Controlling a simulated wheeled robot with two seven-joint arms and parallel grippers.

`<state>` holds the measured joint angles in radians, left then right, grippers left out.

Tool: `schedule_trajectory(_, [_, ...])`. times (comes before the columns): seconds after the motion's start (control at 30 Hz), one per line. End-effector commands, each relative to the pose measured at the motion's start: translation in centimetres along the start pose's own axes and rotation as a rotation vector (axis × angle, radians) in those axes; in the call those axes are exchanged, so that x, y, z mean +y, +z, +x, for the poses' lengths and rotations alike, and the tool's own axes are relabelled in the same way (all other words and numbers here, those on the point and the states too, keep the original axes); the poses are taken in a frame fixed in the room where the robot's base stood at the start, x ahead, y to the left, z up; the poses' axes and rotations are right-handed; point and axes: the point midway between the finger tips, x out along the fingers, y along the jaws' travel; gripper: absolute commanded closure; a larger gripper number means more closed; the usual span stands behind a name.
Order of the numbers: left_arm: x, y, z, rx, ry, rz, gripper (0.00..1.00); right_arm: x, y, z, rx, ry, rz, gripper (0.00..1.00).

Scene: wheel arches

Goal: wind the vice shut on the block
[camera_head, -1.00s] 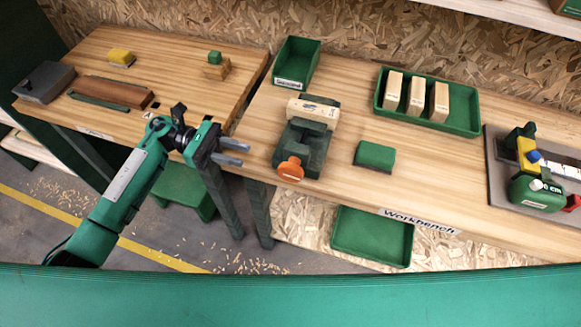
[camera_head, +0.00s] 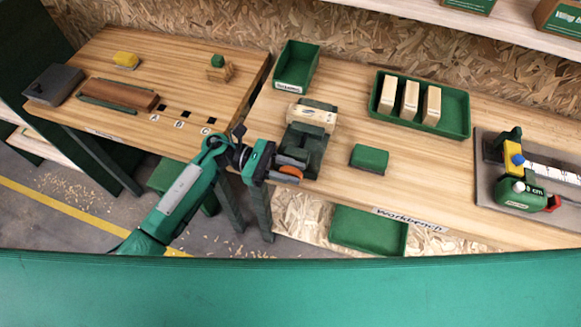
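The dark green vice (camera_head: 312,143) stands at the front edge of the workbench, left of the view's middle. A pale wooden block (camera_head: 311,116) lies across it, between its jaws as far as I can see; I cannot tell how tightly. The vice's orange handle (camera_head: 293,160) faces the front edge. My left gripper (camera_head: 290,168) is at the handle, its grey fingers on or beside the orange disc. The fingers partly cover the handle, and I cannot tell if they are closed on it. My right gripper is not in view.
A green block (camera_head: 369,158) sits right of the vice. A green tray (camera_head: 456,112) holds several pale blocks behind it. An open green bin (camera_head: 297,64) stands behind the vice. A measuring device (camera_head: 525,185) is at the far right. Bare bench lies between.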

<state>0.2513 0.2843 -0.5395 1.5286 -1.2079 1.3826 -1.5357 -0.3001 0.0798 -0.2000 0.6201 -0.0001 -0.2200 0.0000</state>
Motion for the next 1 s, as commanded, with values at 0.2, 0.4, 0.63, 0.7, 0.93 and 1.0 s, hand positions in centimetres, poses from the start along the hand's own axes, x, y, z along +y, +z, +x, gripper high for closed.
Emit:
schedule_trajectory(0.2, [0.0, 0.0, 0.0, 0.0, 0.0, 0.0, 0.83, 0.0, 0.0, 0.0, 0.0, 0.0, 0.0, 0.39])
schedule_trajectory(0.4, [0.0, 0.0, 0.0, 0.001, -0.001, 0.0, 1.0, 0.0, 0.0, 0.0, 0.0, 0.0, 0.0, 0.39])
schedule_trajectory(0.63, [0.0, -0.1, 0.0, 0.038, -0.002, 0.002, 1.0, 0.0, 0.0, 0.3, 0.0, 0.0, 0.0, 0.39])
schedule_trajectory(0.7, [0.0, -0.1, 0.0, 0.065, -0.002, 0.002, 1.0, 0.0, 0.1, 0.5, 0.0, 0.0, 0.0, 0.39])
schedule_trajectory(0.93, [0.0, -0.1, 0.2, 0.222, -0.003, 0.006, 1.0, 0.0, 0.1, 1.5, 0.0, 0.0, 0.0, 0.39])
schedule_trajectory(1.0, [0.0, -0.1, 0.3, 0.285, -0.003, 0.007, 1.0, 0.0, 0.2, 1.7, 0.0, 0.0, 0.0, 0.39])
